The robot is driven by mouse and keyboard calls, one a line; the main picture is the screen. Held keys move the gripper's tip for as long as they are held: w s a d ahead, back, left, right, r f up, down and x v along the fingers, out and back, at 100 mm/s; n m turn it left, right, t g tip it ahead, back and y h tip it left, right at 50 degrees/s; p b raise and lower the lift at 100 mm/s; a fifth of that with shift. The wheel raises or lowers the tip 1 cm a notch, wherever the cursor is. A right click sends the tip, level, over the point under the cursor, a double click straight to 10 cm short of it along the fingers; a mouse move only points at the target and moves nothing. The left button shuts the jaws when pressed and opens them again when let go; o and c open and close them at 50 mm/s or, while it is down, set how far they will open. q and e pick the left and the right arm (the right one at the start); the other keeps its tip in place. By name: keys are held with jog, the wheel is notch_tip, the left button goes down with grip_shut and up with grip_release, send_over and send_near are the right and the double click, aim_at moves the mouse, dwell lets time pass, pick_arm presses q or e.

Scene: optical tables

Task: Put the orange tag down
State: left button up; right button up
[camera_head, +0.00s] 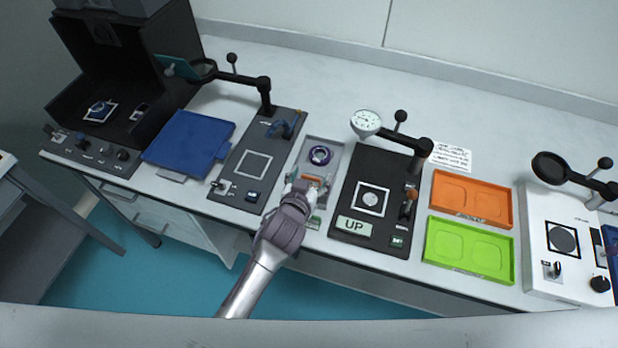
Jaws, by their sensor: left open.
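A dark purple ring (320,155) lies in the upper part of the same tray. My right gripper is not in view.
A dark grey panel (233,180) stands close on the left. Further right are orange (471,185) and green (470,262) trays. The bench back is clear.

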pick_arm(q)
jog(key=shift+r, duration=0.3)
jog(key=v, duration=1.1)
jog(key=shift+s+a, duration=0.1)
jog(key=shift+s, duration=0.3)
